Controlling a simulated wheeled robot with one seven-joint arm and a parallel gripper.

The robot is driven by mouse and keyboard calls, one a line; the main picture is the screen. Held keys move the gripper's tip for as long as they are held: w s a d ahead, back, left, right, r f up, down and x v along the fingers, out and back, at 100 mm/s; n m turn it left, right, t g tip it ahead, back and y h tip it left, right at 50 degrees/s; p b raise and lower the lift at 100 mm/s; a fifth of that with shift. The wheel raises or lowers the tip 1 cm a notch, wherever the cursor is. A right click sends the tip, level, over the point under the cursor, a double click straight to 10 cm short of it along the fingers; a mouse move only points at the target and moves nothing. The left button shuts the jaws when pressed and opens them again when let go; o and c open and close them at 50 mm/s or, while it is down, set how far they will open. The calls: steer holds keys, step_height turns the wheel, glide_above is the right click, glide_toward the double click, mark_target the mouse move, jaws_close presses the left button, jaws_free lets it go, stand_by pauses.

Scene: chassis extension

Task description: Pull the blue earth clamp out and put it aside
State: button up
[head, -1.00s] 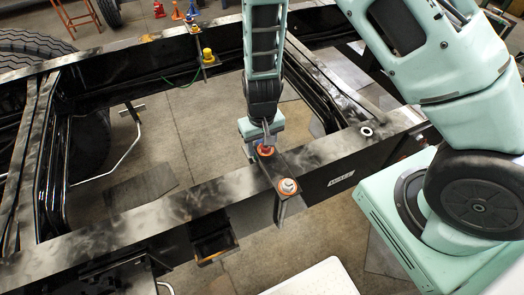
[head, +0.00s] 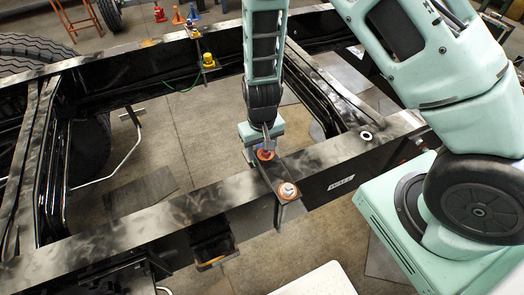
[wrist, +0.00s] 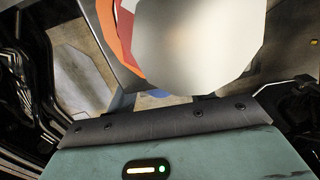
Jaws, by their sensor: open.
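My gripper (head: 266,146) points down over the near chassis rail (head: 140,222), at an orange-and-red ringed fitting (head: 265,155) on a dark plate. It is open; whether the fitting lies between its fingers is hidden. In the wrist view, a pale metal face (wrist: 200,40) with an orange and red edge (wrist: 118,35) fills the top middle, very close. A small blue patch (wrist: 160,93) shows just under it; I cannot tell if it is the clamp.
A yellow fitting (head: 208,60) with a green cable is at the far rail. Crossmembers (head: 325,90) run to the right of my arm. A white surface (head: 318,281) lies at the bottom.

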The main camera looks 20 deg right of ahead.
steer(key=shift+c, duration=0.3)
jaws_close()
steer(key=shift+r, duration=0.15)
steer(key=shift+r+p, duration=2.65)
steer(key=shift+r, duration=0.25)
